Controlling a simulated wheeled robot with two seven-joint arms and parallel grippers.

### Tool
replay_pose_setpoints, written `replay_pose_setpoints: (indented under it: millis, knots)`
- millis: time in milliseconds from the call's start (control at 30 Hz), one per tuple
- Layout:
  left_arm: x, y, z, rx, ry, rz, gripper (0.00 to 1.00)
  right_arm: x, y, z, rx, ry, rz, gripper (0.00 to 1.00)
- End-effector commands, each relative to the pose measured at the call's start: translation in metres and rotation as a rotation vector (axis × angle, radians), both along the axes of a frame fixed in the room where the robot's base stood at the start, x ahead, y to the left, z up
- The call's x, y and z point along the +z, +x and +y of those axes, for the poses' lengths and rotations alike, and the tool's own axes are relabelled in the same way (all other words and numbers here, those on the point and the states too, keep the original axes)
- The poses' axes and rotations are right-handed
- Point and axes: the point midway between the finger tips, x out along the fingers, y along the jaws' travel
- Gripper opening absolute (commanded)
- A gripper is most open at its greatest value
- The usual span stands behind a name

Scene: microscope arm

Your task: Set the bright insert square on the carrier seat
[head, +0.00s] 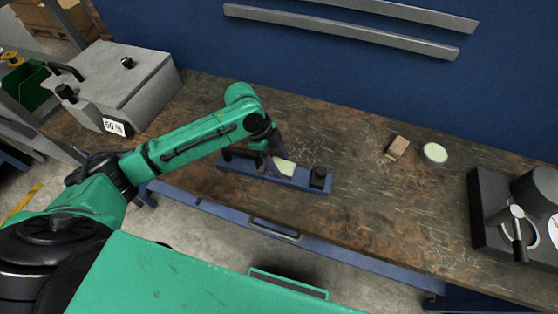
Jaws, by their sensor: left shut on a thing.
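The bright insert (286,168) is a small pale yellow-green piece in the middle of the head view. My left gripper (273,166) reaches down from the left and is shut on the insert at its left side. The insert is over the blue carrier (309,187), a long low bar with a black block (318,177) at its right end. The seat under the insert is hidden by the insert and the gripper. I cannot tell whether the insert touches it or is square to it. My right gripper is not in view.
A tan block (398,147) and a round pale green dish (434,153) stand right of the carrier on the worn bench (360,215). A grey box (125,85) is at the left, a dark machine (490,210) at the right.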

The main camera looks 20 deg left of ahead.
Motion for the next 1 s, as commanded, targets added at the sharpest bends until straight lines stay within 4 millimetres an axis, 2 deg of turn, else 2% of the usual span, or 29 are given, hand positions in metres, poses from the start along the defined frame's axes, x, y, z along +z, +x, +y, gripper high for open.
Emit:
replay_pose_setpoints:
  millis: [467, 500, 567, 600, 867, 1000]
  knots:
    - [-0.0087, 0.0003, -0.0008, -0.001, -0.002, -0.001, 0.0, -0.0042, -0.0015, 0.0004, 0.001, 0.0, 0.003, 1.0]
    - [-0.009, 0.0003, -0.0006, -0.001, -0.002, -0.001, 0.6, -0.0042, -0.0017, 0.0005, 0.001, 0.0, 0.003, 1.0]
    - [-0.0086, 0.0003, -0.0006, -0.001, -0.002, -0.001, 0.83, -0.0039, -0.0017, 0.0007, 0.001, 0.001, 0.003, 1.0]
    - [-0.0087, 0.0002, -0.0007, -0.001, -0.001, -0.001, 0.91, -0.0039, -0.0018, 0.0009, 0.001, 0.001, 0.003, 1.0]
    - [-0.0103, -0.0006, 0.0, 0.0, 0.001, 0.003, 0.91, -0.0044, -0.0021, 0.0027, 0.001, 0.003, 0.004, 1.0]
    - [-0.0015, 0.0008, 0.0044, 0.001, 0.001, -0.001, 0.91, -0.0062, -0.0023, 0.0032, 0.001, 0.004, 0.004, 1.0]
